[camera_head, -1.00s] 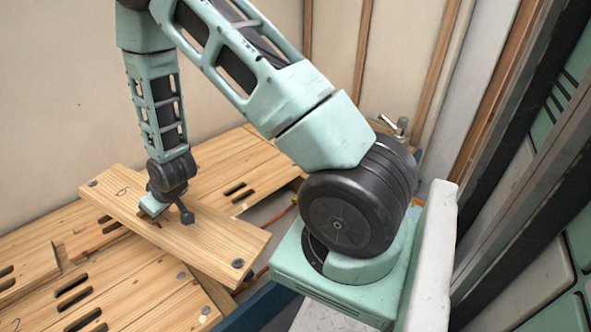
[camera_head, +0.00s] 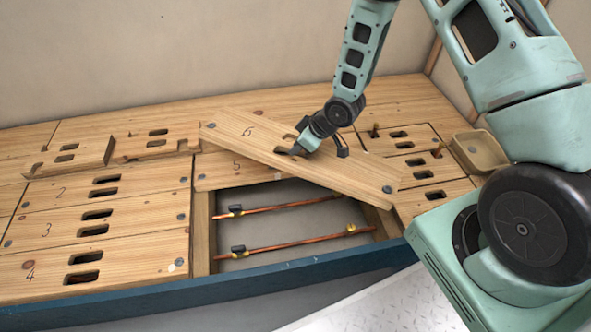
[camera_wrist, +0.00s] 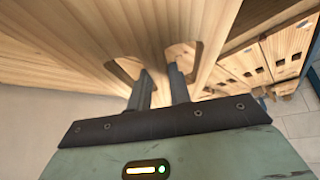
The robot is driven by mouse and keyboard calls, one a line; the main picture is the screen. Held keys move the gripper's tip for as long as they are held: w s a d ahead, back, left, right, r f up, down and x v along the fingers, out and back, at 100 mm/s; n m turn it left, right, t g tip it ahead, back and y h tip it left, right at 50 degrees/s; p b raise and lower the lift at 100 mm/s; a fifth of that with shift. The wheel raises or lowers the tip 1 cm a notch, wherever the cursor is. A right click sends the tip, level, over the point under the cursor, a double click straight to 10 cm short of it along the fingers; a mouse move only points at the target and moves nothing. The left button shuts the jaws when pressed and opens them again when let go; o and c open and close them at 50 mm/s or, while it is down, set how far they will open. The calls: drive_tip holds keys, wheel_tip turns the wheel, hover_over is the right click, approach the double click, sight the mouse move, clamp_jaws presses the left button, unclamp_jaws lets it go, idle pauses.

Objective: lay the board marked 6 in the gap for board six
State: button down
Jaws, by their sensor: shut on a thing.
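The board marked 6 (camera_head: 262,143) is a pale wooden plank with hand slots, held slantwise above the bench, its right end lower in the picture. My gripper (camera_head: 299,150) is shut on it at the slots near its middle. In the wrist view my fingers (camera_wrist: 160,90) reach into two slots, around the wood between them. The open gap (camera_head: 285,220) lies in front of board 5 (camera_head: 222,178), with two copper pipes inside. Board 6 hangs over board 5 and the gap's back right corner, hiding parts of both. I cannot tell its exact height.
Boards 2 (camera_head: 70,190), 3 (camera_head: 70,228) and 4 (camera_head: 60,268) lie flat left of the gap. Notched boards (camera_head: 75,158) are behind them. A shallow wooden tray (camera_head: 480,150) stands at the right. A blue edge (camera_head: 250,281) runs along the bench front.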

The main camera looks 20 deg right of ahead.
drive_tip(key=s+a+f+n+g+y+b, duration=0.1)
drive_tip(key=s+a+f+n+g+y, duration=0.1)
drive_tip(key=f+n, duration=0.4)
drive_tip(key=shift+s+a+n+g, duration=0.35)
drive_tip(key=shift+a+n+g, duration=0.35)
drive_tip(key=shift+n+g, duration=0.1)
drive_tip(key=shift+f, duration=0.2)
wheel_tip(320, 180, down, 5)
drive_tip(key=b, duration=0.5)
drive_tip(key=shift+b, duration=0.4)
drive_tip(key=shift+p, duration=0.8)
drive_tip(key=shift+f+b, duration=0.65)
drive_tip(key=shift+f, duration=0.95)
drive_tip(key=shift+p, duration=0.4)
drive_tip(key=shift+f, duration=0.15)
idle(0.4)
